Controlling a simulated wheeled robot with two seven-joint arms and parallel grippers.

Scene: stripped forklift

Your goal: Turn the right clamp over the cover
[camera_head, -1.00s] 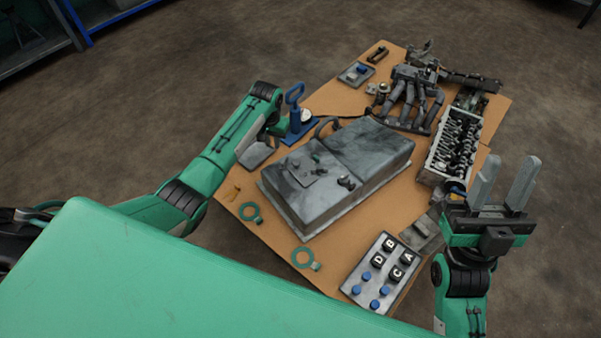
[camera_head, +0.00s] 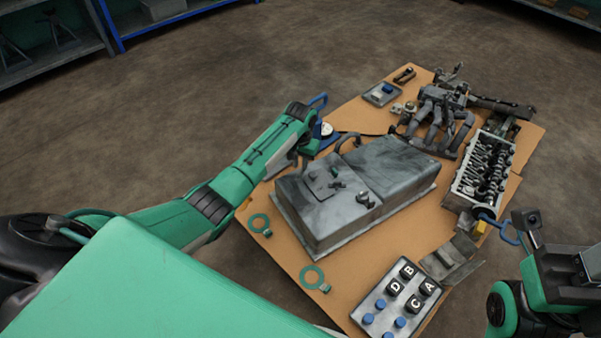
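A grey metal housing (camera_head: 385,180) lies on the cardboard-coloured work surface. A small flat cover plate (camera_head: 322,184) is on its left part. A small dark clamp-like fitting (camera_head: 364,200) sits to the right of the plate, and a greenish one (camera_head: 337,184) sits at the plate; I cannot tell how either is turned.
A lettered block with blue knobs (camera_head: 395,302) lies in front.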

